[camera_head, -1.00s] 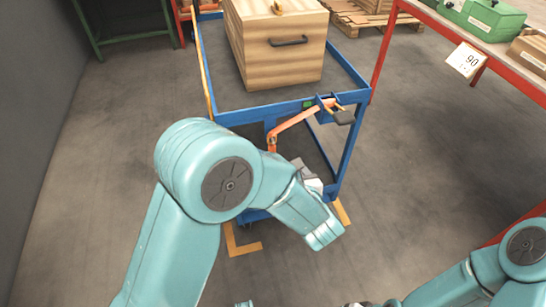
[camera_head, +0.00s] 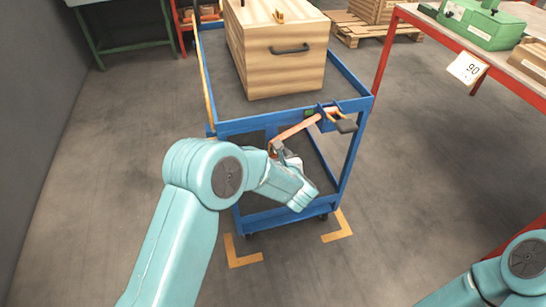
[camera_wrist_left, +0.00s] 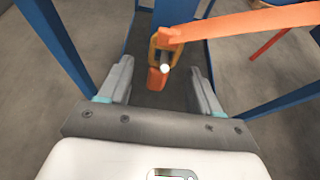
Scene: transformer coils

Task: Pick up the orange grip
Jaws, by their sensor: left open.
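The orange grip (camera_wrist_left: 157,78) hangs at the end of an orange strap-like bar (camera_wrist_left: 240,25) in the left wrist view. In the head view the orange bar (camera_head: 297,130) runs from the front of the blue cart down to the left, and its lower end is near my left gripper (camera_head: 277,152). In the left wrist view my left gripper (camera_wrist_left: 160,88) is open, with one finger on each side of the grip and a gap on both sides. My right gripper is out of the picture.
The blue cart (camera_head: 250,124) carries a wooden box (camera_head: 285,72) with a dark handle. A red-framed table (camera_head: 430,25) with green cases stands at the right. The floor between is clear.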

